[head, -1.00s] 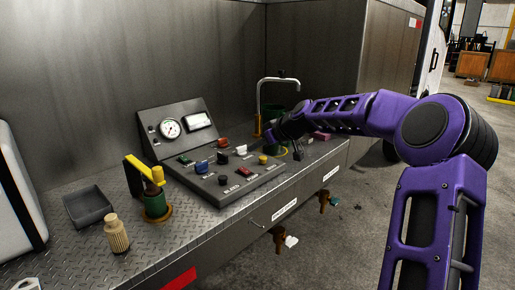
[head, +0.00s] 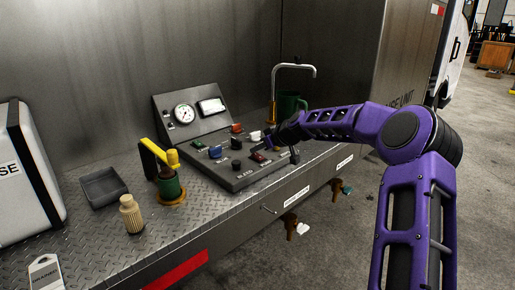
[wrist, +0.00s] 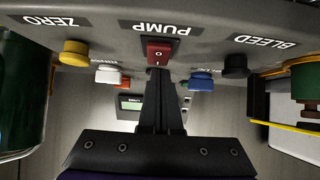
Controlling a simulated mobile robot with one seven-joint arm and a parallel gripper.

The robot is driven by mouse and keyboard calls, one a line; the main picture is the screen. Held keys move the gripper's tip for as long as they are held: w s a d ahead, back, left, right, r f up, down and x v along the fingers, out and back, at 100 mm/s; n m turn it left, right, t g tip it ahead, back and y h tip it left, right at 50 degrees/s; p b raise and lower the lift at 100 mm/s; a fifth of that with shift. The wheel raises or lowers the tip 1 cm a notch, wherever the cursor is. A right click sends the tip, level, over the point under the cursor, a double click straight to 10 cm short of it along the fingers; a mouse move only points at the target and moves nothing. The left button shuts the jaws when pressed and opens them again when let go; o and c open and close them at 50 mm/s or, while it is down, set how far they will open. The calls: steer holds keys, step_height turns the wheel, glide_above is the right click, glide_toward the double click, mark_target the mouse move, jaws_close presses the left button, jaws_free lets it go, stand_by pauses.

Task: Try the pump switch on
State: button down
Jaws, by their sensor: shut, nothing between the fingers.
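The pump switch (wrist: 158,51) is a red rocker marked O and I, under an upside-down PUMP label (wrist: 154,28) in the wrist view. It also shows as a small red patch on the sloped control panel (head: 228,178) in the head view. My gripper (wrist: 158,72) is shut and empty. Its fingertips are right at the I end of the rocker; I cannot tell whether they touch it. In the head view my gripper (head: 268,146) comes in from the right, low over the panel, and its fingertips are hard to make out.
Near the switch are a black knob (wrist: 235,66) by the BLEED label, a blue knob (wrist: 201,80), a white knob (wrist: 109,74) and a yellow knob (wrist: 74,53) by the ZERO label. A gauge (head: 184,114) stands behind; a green mug (head: 291,104) is at the back.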

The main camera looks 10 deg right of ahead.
steer(key=shift+r, duration=0.1)
steer(key=shift+w+a+g+p, duration=0.15)
steer(key=shift+g+p, duration=0.15)
steer(key=shift+p, duration=0.5)
steer(key=shift+f+h, duration=0.3)
steer(key=shift+f, duration=0.1)
steer(key=shift+s+d+f+b, duration=0.1)
steer(key=shift+s+d+b, duration=0.45)
steer(key=shift+s+b, duration=0.25)
